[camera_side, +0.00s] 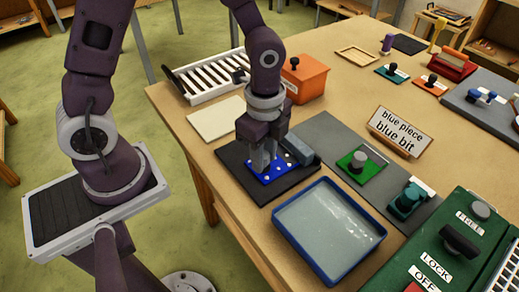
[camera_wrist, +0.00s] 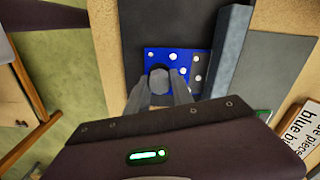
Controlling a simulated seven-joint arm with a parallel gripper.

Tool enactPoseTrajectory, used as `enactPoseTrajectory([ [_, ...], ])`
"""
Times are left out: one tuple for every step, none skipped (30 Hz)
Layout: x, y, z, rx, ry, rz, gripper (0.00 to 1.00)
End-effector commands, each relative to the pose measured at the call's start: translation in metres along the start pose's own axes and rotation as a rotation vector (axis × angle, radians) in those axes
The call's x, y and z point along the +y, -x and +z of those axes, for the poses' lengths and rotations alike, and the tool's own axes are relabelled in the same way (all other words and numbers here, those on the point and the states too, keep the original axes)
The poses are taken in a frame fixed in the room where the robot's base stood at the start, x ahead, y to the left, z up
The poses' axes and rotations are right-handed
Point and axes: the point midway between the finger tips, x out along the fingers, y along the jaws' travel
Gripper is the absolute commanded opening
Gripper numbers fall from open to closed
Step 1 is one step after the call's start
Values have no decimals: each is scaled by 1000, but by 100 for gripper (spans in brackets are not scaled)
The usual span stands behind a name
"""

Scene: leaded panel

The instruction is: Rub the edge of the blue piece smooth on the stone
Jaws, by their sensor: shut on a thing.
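The blue piece (camera_side: 273,173) is a flat blue plate with white dots and a grey knob, lying over the black mat (camera_side: 250,187). In the wrist view the blue piece (camera_wrist: 190,62) shows below my fingers. My gripper (camera_side: 263,158) points down and is shut on the grey knob (camera_wrist: 158,78), seen between the fingertips in the wrist view (camera_wrist: 160,95). The stone seems to be the long grey block (camera_side: 299,149) on the right side of the mat. In the wrist view the grey block (camera_wrist: 231,50) stands right beside the plate. Contact between their edges cannot be told.
A blue-rimmed tray of water (camera_side: 330,228) stands in front of the mat. A green plate with a grey knob (camera_side: 362,163) lies to the right. An orange box (camera_side: 304,80) and a white rack (camera_side: 208,78) stand behind. A blue-piece sign (camera_side: 400,131) stands farther right.

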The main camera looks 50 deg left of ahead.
Motion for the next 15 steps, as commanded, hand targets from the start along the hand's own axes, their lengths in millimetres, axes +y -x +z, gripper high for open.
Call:
enactPoseTrajectory([
  [-2,1,-4,5,0,-8,0],
  [-1,1,-5,5,0,-8,0],
  [-1,1,-5,5,1,-8,0],
  [-1,1,-5,5,2,-8,0],
  [-1,1,-5,5,2,-7,0],
  [-1,1,-5,5,2,-7,0],
  [-1,1,-5,5,2,-7,0],
  [-1,1,-5,5,2,-7,0],
  [-1,1,-5,4,2,-7,0],
  [-1,1,-5,4,2,-7,0],
  [-1,1,-4,4,3,-7,0],
  [-1,1,-2,4,3,-6,0],
  [-2,1,0,4,3,-6,0],
  [-2,1,2,3,4,-6,0],
  [-2,1,4,3,5,-6,0],
])
